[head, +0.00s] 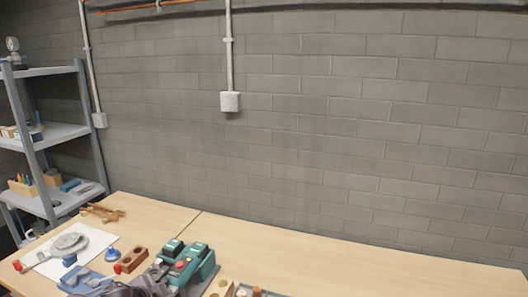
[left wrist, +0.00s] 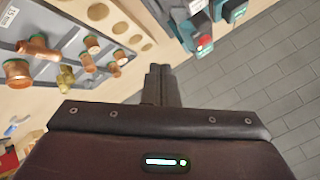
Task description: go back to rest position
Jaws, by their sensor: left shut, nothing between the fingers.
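My left gripper (left wrist: 161,84) shows in the left wrist view with its two dark fingers together and nothing between them. In the head view only a dark part of my left arm shows at the bottom edge, in front of the bench and beside the teal device; its fingertips are hard to make out there. My right gripper is in neither view.
The wooden bench (head: 330,262) carries a teal device (head: 187,264), a wooden block with holes (head: 131,260) and a white sheet (head: 98,240). A grey board with copper fittings (left wrist: 62,52) lies near my left gripper. A shelf (head: 62,134) stands left. The bench's right side is clear.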

